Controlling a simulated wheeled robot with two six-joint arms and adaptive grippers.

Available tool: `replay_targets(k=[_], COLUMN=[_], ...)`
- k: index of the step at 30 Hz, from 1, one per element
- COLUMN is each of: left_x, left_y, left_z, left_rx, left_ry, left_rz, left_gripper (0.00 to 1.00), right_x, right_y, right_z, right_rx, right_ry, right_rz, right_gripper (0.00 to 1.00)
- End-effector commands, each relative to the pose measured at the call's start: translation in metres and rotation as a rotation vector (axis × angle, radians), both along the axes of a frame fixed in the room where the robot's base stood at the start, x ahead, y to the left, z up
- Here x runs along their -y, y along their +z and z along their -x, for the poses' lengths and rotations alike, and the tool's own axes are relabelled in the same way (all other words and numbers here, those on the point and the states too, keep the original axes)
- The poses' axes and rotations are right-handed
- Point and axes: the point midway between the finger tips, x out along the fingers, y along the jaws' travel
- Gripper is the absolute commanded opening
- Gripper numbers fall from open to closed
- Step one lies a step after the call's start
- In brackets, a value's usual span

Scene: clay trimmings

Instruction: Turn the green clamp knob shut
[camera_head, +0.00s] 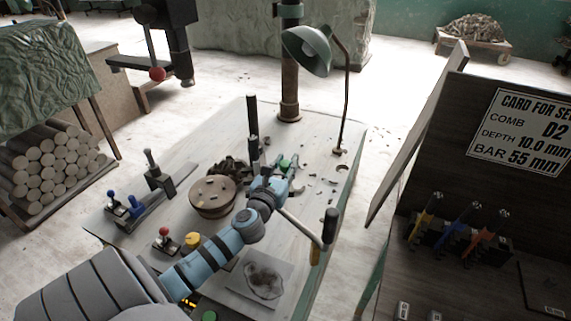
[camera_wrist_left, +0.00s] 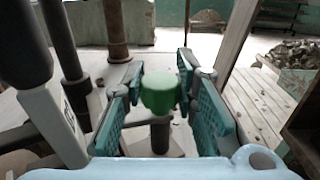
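The green clamp knob (camera_head: 285,164) stands on the workbench beyond my left gripper's palm. In the left wrist view the knob (camera_wrist_left: 159,92) is a faceted green head on a dark upright post. My left gripper (camera_head: 282,172) reaches in over the bench. Its two teal-padded fingers (camera_wrist_left: 158,98) are open, one on each side of the knob. Small gaps show between the pads and the knob, so I see no grip on it. The knob's lower part in the head view is partly hidden by the gripper. My right gripper is not in view.
A round brown wooden piece (camera_head: 213,195) stands left of my gripper, with dark clay scraps behind. A black-handled lever (camera_head: 329,226) is to the right. A green lamp (camera_head: 309,50) rises behind. A sign board (camera_head: 523,130) stands at right.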

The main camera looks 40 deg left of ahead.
Motion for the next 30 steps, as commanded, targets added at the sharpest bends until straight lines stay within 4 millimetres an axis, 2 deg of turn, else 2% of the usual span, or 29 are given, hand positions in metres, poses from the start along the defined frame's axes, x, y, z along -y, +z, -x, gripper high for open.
replay_targets(k=[4, 7, 11, 19, 20, 23, 30], left_x=[0.001, 0.001, 0.001, 0.0, 0.0, 0.0, 0.0], left_y=[0.001, 0.003, 0.001, 0.0, 0.0, 0.0, 0.0], left_z=[-0.001, -0.001, -0.001, 0.0, 0.0, 0.0, 0.0], left_rx=[0.002, 0.002, 0.002, 0.0, 0.0, 0.0, 0.0], left_ry=[0.029, 0.128, 0.244, 0.259, 0.258, 0.258, 0.257], left_rz=[0.002, 0.006, 0.002, -0.001, -0.001, -0.001, -0.001], left_gripper=[0.0, 0.0, 0.0, 0.0, 0.31, 0.47, 0.47], right_x=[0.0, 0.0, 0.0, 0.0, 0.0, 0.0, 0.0], right_y=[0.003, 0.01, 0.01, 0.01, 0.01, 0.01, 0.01], right_z=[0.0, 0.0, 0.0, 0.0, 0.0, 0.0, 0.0], right_rx=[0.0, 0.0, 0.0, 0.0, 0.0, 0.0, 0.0], right_ry=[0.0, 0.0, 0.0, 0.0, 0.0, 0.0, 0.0], right_rz=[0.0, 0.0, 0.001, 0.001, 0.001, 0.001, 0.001], right_gripper=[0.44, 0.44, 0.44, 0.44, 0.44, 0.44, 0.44])
